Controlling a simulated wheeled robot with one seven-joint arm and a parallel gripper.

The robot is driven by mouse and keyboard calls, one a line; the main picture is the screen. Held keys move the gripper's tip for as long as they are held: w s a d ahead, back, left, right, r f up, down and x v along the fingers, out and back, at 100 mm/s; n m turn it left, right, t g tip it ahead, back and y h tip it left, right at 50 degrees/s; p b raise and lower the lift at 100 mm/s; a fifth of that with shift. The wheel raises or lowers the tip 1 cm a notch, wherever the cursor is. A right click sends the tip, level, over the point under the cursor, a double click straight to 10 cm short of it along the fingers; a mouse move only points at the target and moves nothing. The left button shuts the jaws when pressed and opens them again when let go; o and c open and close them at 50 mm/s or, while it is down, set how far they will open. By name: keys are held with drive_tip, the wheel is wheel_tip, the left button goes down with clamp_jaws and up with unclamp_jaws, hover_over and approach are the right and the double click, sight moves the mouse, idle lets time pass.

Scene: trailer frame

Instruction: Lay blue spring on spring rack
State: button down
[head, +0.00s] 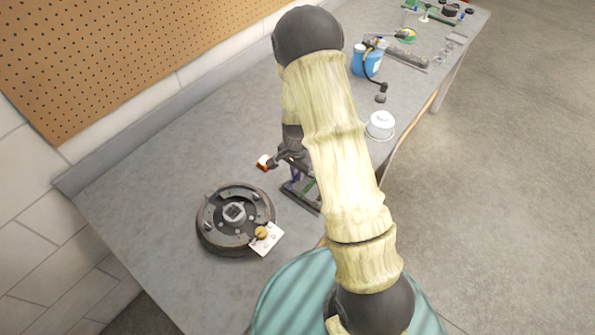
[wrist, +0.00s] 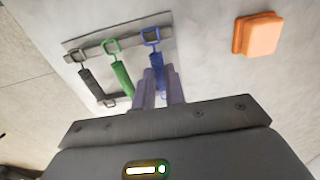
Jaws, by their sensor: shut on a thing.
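In the wrist view, my gripper (wrist: 159,85) is shut on the blue spring (wrist: 153,48), holding it by its lower part. The spring's upper loop lies over the top bar of the spring rack (wrist: 80,47); I cannot tell whether it touches. A green spring (wrist: 121,76) and a black spring (wrist: 91,84) lie side by side on the rack, left of the blue one. In the head view, the rack (head: 308,203) is partly hidden behind my arm, and the spring cannot be made out clearly.
An orange block (wrist: 257,35) lies right of the rack in the wrist view. In the head view, a round brake drum assembly (head: 211,238) with a white tag (head: 267,240) is at the left. A white round container (head: 380,124) and blue bottle (head: 366,62) stand farther back.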

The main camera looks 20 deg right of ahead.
idle(0.3)
drive_tip(key=c, duration=1.4)
unclamp_jaws()
drive_tip(key=shift+c, duration=0.3)
drive_tip(key=shift+c, duration=1.2)
drive_tip(key=shift+r+p, duration=2.75)
drive_tip(key=shift+r, duration=0.75)
